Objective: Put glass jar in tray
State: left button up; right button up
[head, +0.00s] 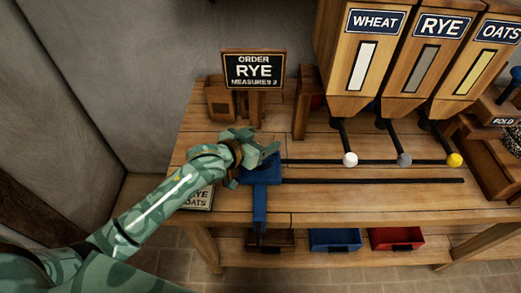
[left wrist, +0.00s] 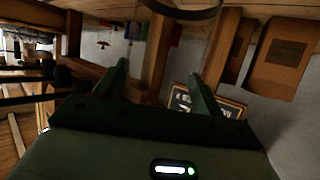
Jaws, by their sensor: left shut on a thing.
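My left gripper (head: 268,152) is above the left end of the bench, close over a blue carriage (head: 262,177) on the rails. Its two fingers also show in the left wrist view (left wrist: 162,85), held apart as around something see-through. A dark curved rim (left wrist: 185,13) crosses the top of that view, and I take it for the glass jar's; the clear body hardly shows. In the head view the jar cannot be made out at the gripper. Which thing is the tray is not clear; the flat blue carriage is below my gripper. My right gripper is not in view.
An order sign (head: 254,70) reading RYE, measures 2, stands behind my gripper. Wheat, rye and oats hoppers (head: 420,50) stand at right, above levers with white, grey and yellow knobs. Blue (head: 335,240) and red (head: 397,239) bins sit below. Bench between rails and front edge is clear.

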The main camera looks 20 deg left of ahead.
pick_arm(q)
jog(key=shift+w+a+f, duration=0.1)
jog(key=shift+w+f, duration=0.4)
jog(key=shift+f, duration=0.05)
notch_tip(320, 180, down, 3)
jog(key=shift+f+b, duration=0.1)
jog(key=shift+b, duration=0.7)
jog(key=o, duration=1.1)
jog(key=shift+o, duration=0.2)
jog(key=shift+s+r, duration=0.15)
jog(key=shift+r, duration=0.05)
jog(key=p+v, duration=0.3)
jog(key=v, duration=0.8)
jog(key=shift+s+a, duration=0.25)
jog(key=shift+s, duration=0.05)
